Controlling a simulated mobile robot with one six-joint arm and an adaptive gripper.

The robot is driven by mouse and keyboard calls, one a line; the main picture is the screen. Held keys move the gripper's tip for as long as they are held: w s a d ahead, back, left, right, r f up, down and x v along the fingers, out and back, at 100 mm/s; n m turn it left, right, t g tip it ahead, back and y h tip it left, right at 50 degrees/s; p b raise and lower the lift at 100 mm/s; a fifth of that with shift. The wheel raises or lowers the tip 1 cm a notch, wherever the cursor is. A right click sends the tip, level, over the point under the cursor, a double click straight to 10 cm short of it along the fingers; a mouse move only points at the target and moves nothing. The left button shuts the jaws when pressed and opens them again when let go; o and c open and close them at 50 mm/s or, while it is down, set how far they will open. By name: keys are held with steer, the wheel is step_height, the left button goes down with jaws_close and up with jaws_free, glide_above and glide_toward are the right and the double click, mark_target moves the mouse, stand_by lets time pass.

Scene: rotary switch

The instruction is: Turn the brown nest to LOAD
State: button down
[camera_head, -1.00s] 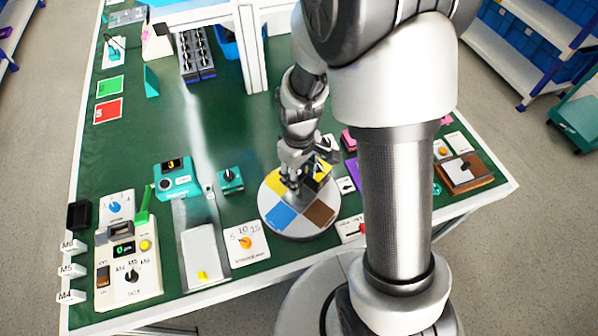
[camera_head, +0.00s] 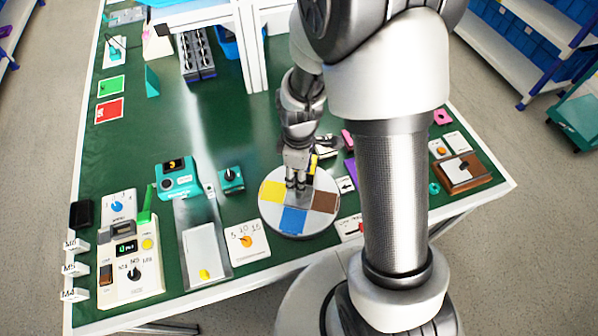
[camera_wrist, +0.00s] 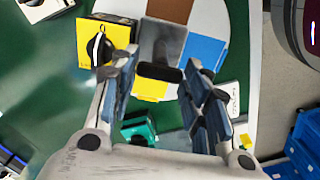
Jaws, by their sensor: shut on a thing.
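A round white turntable (camera_head: 270,216) carries coloured nests. The brown nest (camera_head: 325,202) is on its right side, the blue nest (camera_head: 293,222) at the front and a yellow nest (camera_head: 272,191) at the left. My gripper (camera_head: 298,187) points down over the turntable's middle, shut on the grey centre handle (camera_wrist: 163,42). In the wrist view the brown nest (camera_wrist: 170,9) is at the top, beyond the handle, and the blue nest (camera_wrist: 206,52) is at the right. A black-and-yellow piece with a knob (camera_wrist: 102,42) is at the left. The LOAD label cannot be read.
A white card with an arrow (camera_head: 346,184) lies beside the turntable's right edge. A card with an orange knob (camera_head: 246,240) and a teal knob box (camera_head: 231,180) stand to the left. A wooden block (camera_head: 462,172) is at the right.

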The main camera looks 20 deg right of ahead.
steer(key=shift+n+p, duration=0.4)
steer(key=shift+n, duration=2.8)
steer(key=c, duration=0.9)
jaws_free()
step_height(320, 180, up, 12)
